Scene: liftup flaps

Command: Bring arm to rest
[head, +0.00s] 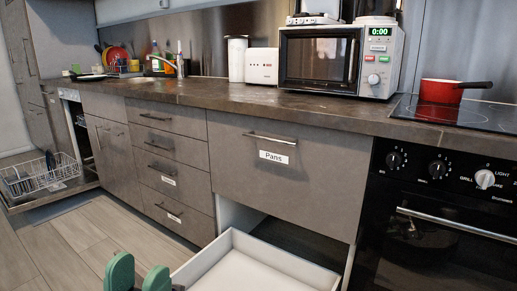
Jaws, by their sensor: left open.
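My left gripper (139,276) shows at the bottom edge, left of centre, as two green fingertips standing apart with nothing visible between them. It is just left of an open white drawer (190,268) and in front of the lower cabinets. I cannot tell whether it touches the drawer. The rest of my left arm is out of the picture. My right gripper is not in view. A grey panel labelled "Pans" (235,165) with a bar handle (269,139) is above the white drawer, with a dark opening below it.
A dishwasher at left has its door (45,194) down and a rack (38,176) pulled out. A grey drawer stack (160,148) appears shut. The counter (215,98) holds a microwave (315,60); a red pot (440,92) is on the hob. Wood floor (75,245) is clear at lower left.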

